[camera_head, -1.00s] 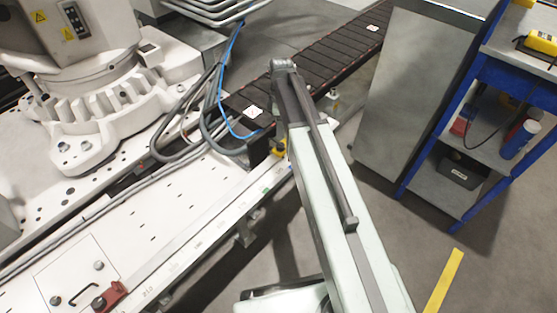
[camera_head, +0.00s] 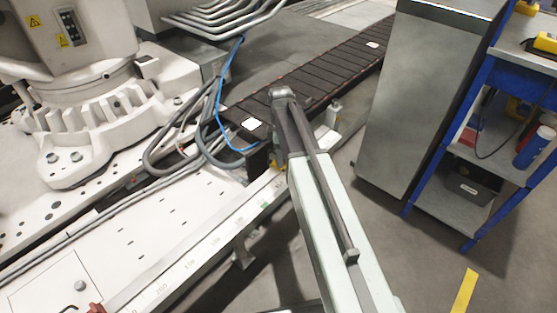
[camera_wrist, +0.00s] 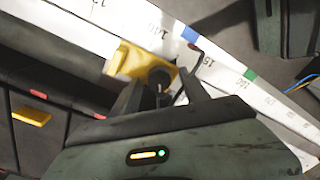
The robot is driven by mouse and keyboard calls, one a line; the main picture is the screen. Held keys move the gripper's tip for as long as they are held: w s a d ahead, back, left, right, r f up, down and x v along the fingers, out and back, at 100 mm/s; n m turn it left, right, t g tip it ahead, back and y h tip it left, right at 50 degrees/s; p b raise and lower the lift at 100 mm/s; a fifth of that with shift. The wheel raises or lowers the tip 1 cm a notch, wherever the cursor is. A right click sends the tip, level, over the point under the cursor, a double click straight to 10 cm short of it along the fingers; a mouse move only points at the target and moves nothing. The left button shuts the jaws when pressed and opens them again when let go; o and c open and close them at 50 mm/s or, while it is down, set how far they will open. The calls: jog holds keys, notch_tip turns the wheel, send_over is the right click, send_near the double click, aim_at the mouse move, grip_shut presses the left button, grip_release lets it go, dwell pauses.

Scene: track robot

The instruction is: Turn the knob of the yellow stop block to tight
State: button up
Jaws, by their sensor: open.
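The yellow stop block (camera_wrist: 132,62) sits on the white scale rail in the wrist view, near the 140 and 150 marks. Its dark round knob (camera_wrist: 160,76) faces my gripper. My gripper (camera_wrist: 161,84) is open, with one finger to each side of the knob and its tips close to it. I cannot tell whether the fingers touch the knob. In the head view only a small yellow part of the block (camera_head: 275,168) shows beside my arm, and my gripper is hidden there.
The white rail (camera_head: 205,252) carries a printed scale and a green mark. A dark slatted track (camera_head: 325,62) runs to the back right. Blue and grey cables (camera_head: 207,140) loop beside the rail. A grey cabinet (camera_head: 412,95) and a blue-framed cart (camera_head: 480,105) stand at right.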

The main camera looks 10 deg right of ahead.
jog(key=shift+r, duration=0.1)
grip_shut()
jog(key=shift+a, duration=0.2)
jog(key=shift+d, duration=0.2)
jog(key=m, duration=0.5)
jog(key=shift+d, duration=0.15)
jog(key=m, duration=0.6)
jog(key=shift+s+d, duration=0.1)
jog(key=m, duration=0.6)
jog(key=shift+m+t, duration=0.3)
jog(key=shift+m, duration=0.1)
jog(key=m, duration=0.6)
jog(key=shift+s+d, duration=0.1)
